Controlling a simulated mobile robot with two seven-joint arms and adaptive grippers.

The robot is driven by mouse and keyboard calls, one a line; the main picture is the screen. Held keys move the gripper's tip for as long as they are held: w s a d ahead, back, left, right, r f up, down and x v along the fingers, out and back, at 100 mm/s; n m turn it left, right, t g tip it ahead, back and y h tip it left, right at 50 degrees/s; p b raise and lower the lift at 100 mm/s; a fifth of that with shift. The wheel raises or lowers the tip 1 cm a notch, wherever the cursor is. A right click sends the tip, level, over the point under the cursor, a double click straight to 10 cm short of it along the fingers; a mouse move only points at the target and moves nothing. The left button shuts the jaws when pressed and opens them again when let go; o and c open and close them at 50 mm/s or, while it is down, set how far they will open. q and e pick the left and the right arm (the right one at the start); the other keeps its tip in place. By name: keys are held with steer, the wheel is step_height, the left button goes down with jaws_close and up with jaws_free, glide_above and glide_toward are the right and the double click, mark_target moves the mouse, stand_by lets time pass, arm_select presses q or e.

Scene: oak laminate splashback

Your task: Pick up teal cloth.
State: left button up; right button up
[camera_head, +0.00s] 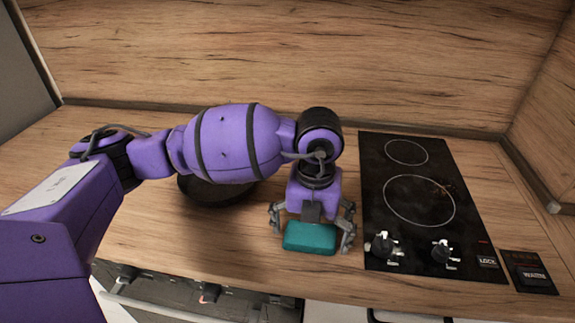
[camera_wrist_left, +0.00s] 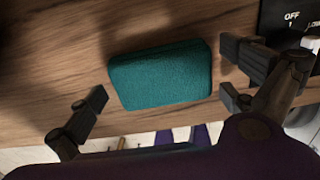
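The teal cloth (camera_head: 309,238) is a thick, rounded rectangular block on the wooden counter, near its front edge and left of the cooktop. It also shows in the left wrist view (camera_wrist_left: 161,75). My left gripper (camera_head: 312,234) is over the cloth with its fingers spread on either side of it. In the left wrist view the open fingertips (camera_wrist_left: 164,96) stand apart, with gaps between them and the cloth. My right gripper is not in view.
A black cooktop (camera_head: 405,165) with two rings and two knobs lies just right of the cloth. A dark round object (camera_head: 215,193) sits behind my left arm, partly hidden. The wooden counter (camera_head: 180,230) is clear at the front left.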

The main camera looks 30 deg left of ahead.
mark_target(311, 231)
arm_select(q)
steer(key=shift+r, duration=0.1)
steer(key=c, duration=0.9)
steer(key=shift+w+r, duration=0.1)
steer(key=shift+r, duration=0.05)
steer(key=shift+r, duration=0.25)
step_height(311, 231, up, 2)
steer(key=shift+r, duration=0.2)
steer(key=s+d+r, duration=0.6)
steer(key=s+r, duration=0.3)
steer(key=s, duration=0.3)
steer(key=shift+s+d+r+p, duration=0.15)
steer(key=shift+s+r+p, duration=0.15)
steer(key=shift+r+p, duration=0.1)
